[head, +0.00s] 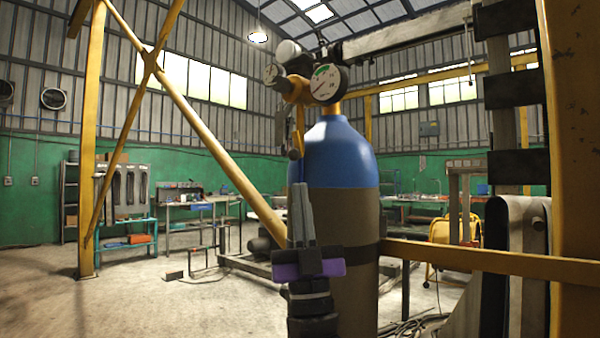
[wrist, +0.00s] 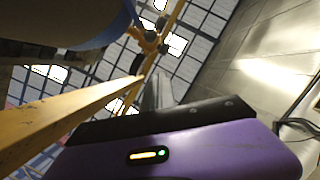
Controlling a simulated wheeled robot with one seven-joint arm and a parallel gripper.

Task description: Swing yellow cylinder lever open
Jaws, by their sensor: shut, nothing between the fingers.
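The gas cylinder (head: 335,170) stands upright, with a blue shoulder and a dark olive body. An orange-yellow valve (head: 297,90) with round gauges sits on its top. A thin yellow lever-like part (head: 299,120) with a dark lower end hangs from the valve on the left side. My gripper (head: 300,188), with a purple body, points upward in front of the cylinder's left edge. Its grey fingers are together and empty, below the hanging part; I cannot tell whether they touch it. In the wrist view the fingers (wrist: 157,88) point toward the orange valve (wrist: 150,42).
A yellow horizontal rail (head: 490,260) runs right from the cylinder, and a yellow diagonal brace (head: 215,150) crosses on the left. The rail-like yellow beam (wrist: 70,115) lies close to my gripper in the wrist view. Open concrete floor (head: 150,300) lies to the left.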

